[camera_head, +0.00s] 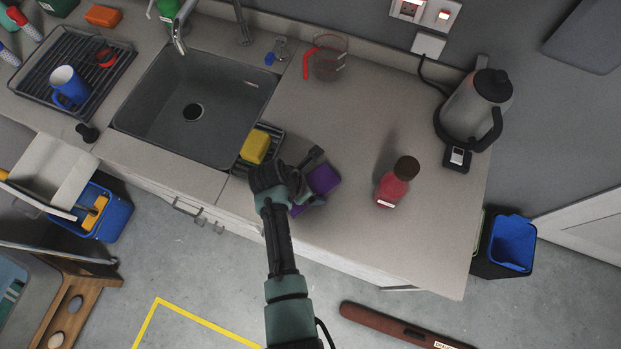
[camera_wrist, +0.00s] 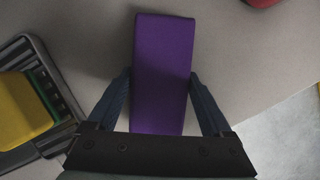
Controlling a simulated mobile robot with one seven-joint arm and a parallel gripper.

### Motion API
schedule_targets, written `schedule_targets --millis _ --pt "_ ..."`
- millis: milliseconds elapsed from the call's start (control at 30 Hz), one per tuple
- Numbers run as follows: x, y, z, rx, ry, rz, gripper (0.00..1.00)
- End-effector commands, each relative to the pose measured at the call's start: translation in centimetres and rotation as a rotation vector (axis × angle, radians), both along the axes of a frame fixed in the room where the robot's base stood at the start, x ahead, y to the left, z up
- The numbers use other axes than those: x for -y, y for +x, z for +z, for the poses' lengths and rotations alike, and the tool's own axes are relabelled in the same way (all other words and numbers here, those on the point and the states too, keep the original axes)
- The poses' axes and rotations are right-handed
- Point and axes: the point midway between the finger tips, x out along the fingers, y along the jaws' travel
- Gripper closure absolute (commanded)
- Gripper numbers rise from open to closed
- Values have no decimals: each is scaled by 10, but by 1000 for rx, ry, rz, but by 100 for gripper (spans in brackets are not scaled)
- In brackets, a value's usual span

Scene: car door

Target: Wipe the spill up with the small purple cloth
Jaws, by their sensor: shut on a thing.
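The small purple cloth (camera_head: 325,179) looks like a thick folded block at the counter's front, right of the sink. My gripper (camera_head: 308,178) is shut on it. In the wrist view the cloth (camera_wrist: 164,60) lies between the two fingers of my gripper (camera_wrist: 160,85), one on each side, and reaches past their tips. The picture does not show clearly whether the cloth touches the counter. I cannot make out a spill in either view; my arm and hand hide part of the counter.
A yellow sponge (camera_head: 255,146) sits on a dark rack left of my gripper. A red bottle with a brown cap (camera_head: 392,186) stands to the right. A measuring jug (camera_head: 328,60) and a kettle (camera_head: 476,108) stand behind. The counter middle (camera_head: 370,115) is clear.

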Motion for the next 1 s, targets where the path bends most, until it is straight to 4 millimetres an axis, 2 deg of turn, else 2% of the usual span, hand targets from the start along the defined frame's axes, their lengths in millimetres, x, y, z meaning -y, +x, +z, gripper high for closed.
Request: schedule_targets --millis 100,800,1000 --pt "0 1 13 1 0 0 60" --pt "0 1 66 1 0 0 60" --pt "0 0 67 1 0 0 60"
